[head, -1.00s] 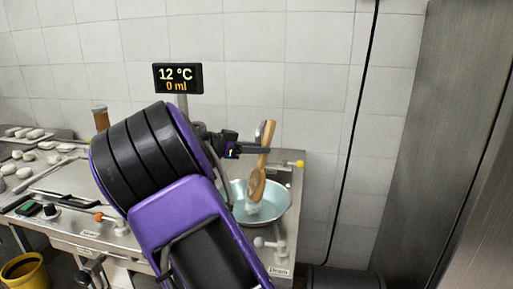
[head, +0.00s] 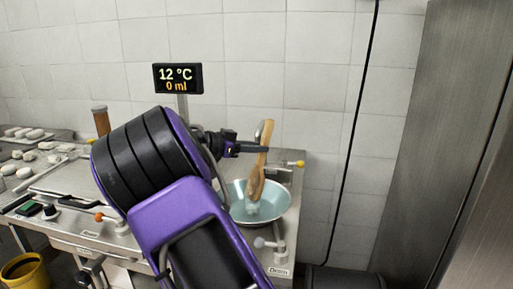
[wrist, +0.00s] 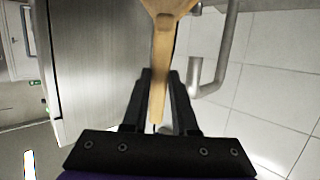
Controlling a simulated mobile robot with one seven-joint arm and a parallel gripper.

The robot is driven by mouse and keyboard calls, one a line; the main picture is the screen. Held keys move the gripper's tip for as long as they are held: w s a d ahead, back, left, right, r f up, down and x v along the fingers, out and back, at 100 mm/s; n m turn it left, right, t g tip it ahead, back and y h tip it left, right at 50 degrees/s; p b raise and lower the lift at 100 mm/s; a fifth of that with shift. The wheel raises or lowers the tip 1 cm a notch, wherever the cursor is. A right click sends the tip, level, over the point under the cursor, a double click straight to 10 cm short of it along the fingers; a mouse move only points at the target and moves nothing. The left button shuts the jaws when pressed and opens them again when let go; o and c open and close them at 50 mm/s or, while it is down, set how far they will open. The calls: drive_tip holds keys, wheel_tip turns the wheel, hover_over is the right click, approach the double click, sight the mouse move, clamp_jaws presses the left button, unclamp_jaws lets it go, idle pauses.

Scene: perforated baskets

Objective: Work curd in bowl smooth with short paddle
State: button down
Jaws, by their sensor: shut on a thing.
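My gripper (head: 262,149) is shut on the handle of the short wooden paddle (head: 264,135), which stands nearly upright over the bowl. The wrist view shows the paddle (wrist: 159,80) between the two black fingers (wrist: 160,88). The pale blue bowl (head: 281,203) sits at the right end of the steel counter. The paddle's lower end is inside the bowl, at a whitish lump that looks like curd (head: 252,208). How smooth the curd is cannot be told at this size.
A display (head: 178,78) reads 12 °C and 0 ml. A drain valve (head: 270,244) is at the counter front below the bowl. White pieces lie on a tray (head: 60,134) at far left. A yellow bucket (head: 24,272) stands on the floor. A steel cabinet (head: 440,150) rises at right.

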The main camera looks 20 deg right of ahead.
drive_tip(key=shift+s+d, duration=0.1)
drive_tip(key=shift+s, duration=0.6)
drive_tip(key=shift+w+f, duration=0.1)
drive_tip(key=shift+w, duration=0.8)
drive_tip(key=shift+s, duration=0.15)
drive_tip(key=shift+s, duration=0.75)
drive_tip(key=shift+w, duration=0.1)
drive_tip(key=shift+w, duration=0.8)
drive_tip(key=shift+s, duration=0.2)
